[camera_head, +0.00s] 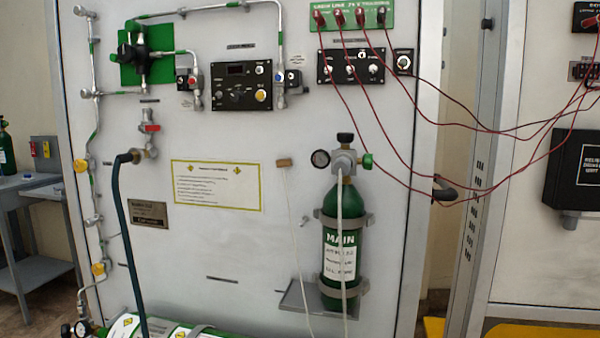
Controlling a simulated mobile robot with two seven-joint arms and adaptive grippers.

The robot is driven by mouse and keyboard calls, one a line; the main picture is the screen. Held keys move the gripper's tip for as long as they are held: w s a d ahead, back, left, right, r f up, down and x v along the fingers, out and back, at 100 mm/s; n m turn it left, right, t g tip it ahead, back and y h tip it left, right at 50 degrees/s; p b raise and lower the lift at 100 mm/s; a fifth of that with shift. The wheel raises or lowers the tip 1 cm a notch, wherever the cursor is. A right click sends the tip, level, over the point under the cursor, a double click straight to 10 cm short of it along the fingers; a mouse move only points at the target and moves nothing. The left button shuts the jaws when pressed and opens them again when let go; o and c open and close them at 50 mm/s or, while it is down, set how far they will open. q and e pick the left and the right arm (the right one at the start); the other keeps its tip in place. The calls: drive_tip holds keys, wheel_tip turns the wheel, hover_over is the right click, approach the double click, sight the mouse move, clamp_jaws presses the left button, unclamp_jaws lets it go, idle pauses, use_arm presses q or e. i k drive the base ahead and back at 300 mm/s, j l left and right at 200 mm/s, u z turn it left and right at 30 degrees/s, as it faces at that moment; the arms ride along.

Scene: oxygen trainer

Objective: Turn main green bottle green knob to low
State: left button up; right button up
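The main green bottle (343,220) stands upright in brackets on the white trainer panel, right of the middle, with a white "MAIN" label. Its grey valve head (344,161) sits on top. The green knob (367,161) sticks out from the right side of the valve head; its setting cannot be read. A round gauge (320,159) is on the left side and a black knob (345,138) is on top. A pale hose runs down the bottle's front. Neither of my grippers is in view.
Red cables (395,150) hang from the top of the panel and pass right of the bottle. A small shelf (300,298) is under the bottle. A dark hose (125,240) hangs at the left. Another green bottle lies along the bottom edge. The space before the panel looks open.

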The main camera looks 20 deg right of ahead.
sight(366, 162)
drive_tip(key=i+l+z, duration=0.1)
drive_tip(key=l+z, duration=0.15)
drive_tip(key=i+l+z, duration=0.15)
drive_tip(key=l+z, duration=0.15)
drive_tip(key=l, duration=0.2)
drive_tip(key=l+z, duration=0.35)
drive_tip(key=l, duration=0.45)
